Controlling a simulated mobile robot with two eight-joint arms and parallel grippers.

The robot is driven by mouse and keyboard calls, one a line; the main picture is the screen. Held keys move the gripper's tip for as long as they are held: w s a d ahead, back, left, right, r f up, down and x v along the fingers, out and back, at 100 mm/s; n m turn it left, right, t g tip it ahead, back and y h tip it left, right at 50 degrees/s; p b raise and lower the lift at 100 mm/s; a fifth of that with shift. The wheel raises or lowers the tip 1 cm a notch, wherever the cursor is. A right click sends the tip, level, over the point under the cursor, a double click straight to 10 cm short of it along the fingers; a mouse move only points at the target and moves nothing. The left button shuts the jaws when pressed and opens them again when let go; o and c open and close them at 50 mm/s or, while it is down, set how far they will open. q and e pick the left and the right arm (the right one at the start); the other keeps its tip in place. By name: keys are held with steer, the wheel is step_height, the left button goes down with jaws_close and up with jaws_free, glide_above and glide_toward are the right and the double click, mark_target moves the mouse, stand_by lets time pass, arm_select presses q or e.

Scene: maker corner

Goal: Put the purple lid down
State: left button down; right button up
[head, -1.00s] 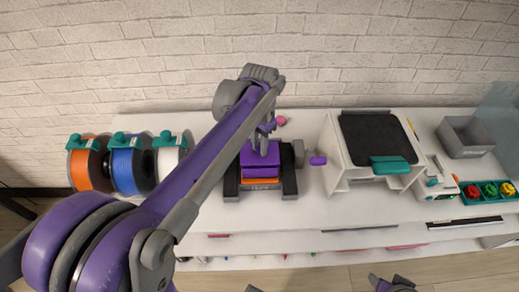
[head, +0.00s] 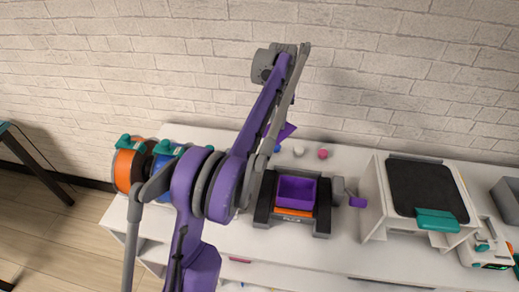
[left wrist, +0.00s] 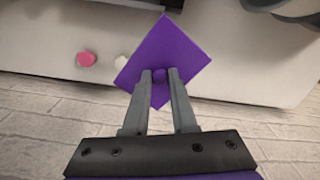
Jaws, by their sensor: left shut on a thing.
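The purple lid (left wrist: 170,55) is a flat square with a small round knob. In the left wrist view my left gripper (left wrist: 160,76) is shut on that knob. In the head view only a corner of the lid (head: 289,131) shows beside my left arm, near the back of the table; the arm hides the fingers. The lid is off to the back of the purple box (head: 297,177), which stands open in a dark grey vise-like holder (head: 263,198). I cannot tell whether the lid touches the table. My right gripper is not in view.
A white knob (head: 299,151) and a pink one (head: 323,154) lie near the lid on the white table (head: 340,172). Orange and blue spools (head: 127,168) stand left, a white machine with a dark top (head: 421,188) right. The brick wall (head: 400,80) is close behind.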

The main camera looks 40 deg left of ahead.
arm_select(q)
steer(key=w+a+f+n, duration=0.2)
steer(key=a+f+n, duration=0.35)
steer(key=a, duration=0.45)
steer(key=b, duration=0.2)
glide_above(258, 147)
steer(key=shift+n, duration=0.35)
step_height(258, 147, down, 5)
steer(key=shift+w+a+f, duration=0.1)
steer(key=shift+w, duration=0.05)
steer(key=shift+f, duration=2.15)
steer(key=shift+f, duration=0.15)
steer(key=c, duration=0.7)
jaws_free()
